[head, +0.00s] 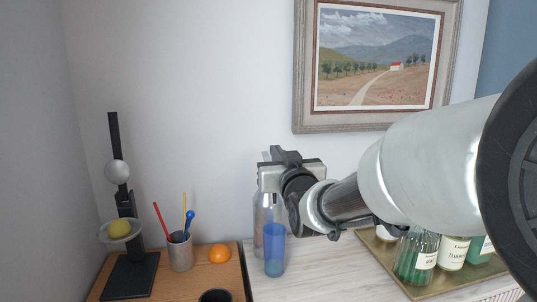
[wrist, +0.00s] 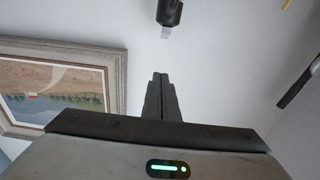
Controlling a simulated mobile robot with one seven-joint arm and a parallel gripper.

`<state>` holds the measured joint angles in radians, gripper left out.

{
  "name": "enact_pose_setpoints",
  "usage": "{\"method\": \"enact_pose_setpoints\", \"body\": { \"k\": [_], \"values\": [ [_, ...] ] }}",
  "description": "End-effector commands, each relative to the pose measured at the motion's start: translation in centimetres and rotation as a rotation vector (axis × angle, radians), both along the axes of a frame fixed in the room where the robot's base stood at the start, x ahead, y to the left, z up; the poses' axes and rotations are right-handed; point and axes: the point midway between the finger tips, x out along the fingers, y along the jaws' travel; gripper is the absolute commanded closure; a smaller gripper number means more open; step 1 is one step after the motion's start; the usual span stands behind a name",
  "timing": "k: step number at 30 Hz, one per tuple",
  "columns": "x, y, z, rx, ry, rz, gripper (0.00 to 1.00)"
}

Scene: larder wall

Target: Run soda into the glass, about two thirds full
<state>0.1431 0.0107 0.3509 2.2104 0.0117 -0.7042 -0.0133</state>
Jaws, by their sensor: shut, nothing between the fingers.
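The blue glass (head: 273,252) stands upright on the pale wooden top in the head view; how much liquid it holds, I cannot tell. A silvery metal bottle (head: 261,212), probably the soda siphon, stands just behind it, its upper part hidden by my gripper (head: 285,156). My gripper is raised above the glass and in front of the bottle's top. In the wrist view my gripper's fingers (wrist: 161,79) are together and empty. A dark piece with a pale tip (wrist: 169,14) shows at that view's top edge, apart from the fingers; it may be part of the siphon.
A gilt tray (head: 390,262) with green bottles (head: 415,256) is on the right. On the left wooden board are a metal cup (head: 180,252) of sticks, an orange (head: 219,253), a dark cup (head: 215,296) and a black stand (head: 130,275). A framed picture (head: 300,80) hangs behind.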

Motion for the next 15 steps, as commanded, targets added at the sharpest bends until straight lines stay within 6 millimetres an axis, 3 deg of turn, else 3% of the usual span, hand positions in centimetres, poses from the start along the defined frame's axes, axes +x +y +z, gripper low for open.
{"method": "enact_pose_setpoints", "body": {
  "k": [8, 15],
  "values": [
    [1.4, 0.3, 0.0, 0.002, 0.002, 0.000, 1.00],
    [6.2, 1.3, 0.2, 0.003, 0.004, 0.001, 1.00]
  ]
}}
